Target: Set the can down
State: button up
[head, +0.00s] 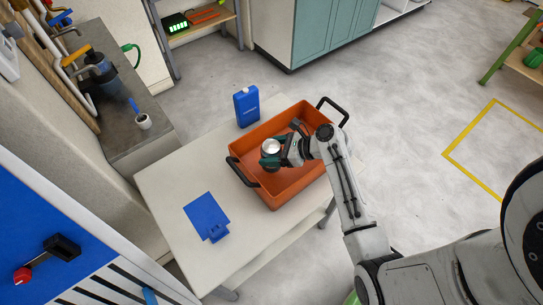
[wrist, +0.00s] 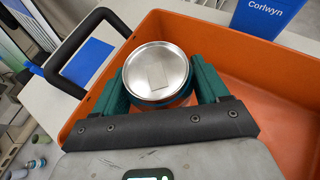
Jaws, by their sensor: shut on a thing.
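The can (wrist: 157,70) has a silvery round lid and a dark teal side. My gripper (wrist: 160,85) is shut on it, with a green finger on each side. In the head view the can (head: 270,147) is over the left part of the orange tray (head: 282,200), lid up. The tray has black handles and stands on a pale table (head: 165,185). Whether the can's base touches the tray floor is hidden. My gripper also shows in the head view (head: 271,157).
A blue carton (head: 246,107) stands behind the tray, labelled "Corlwyn" in the wrist view (wrist: 268,14). A flat blue sheet or board (head: 206,215) lies on the table left of the tray. The tray's right part looks mostly empty.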

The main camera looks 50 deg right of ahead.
jog(key=shift+w+f, duration=0.1)
jog(key=shift+f, duration=1.45)
jog(key=o, duration=1.3)
jog(key=shift+f, duration=0.1)
jog(key=v, duration=1.2)
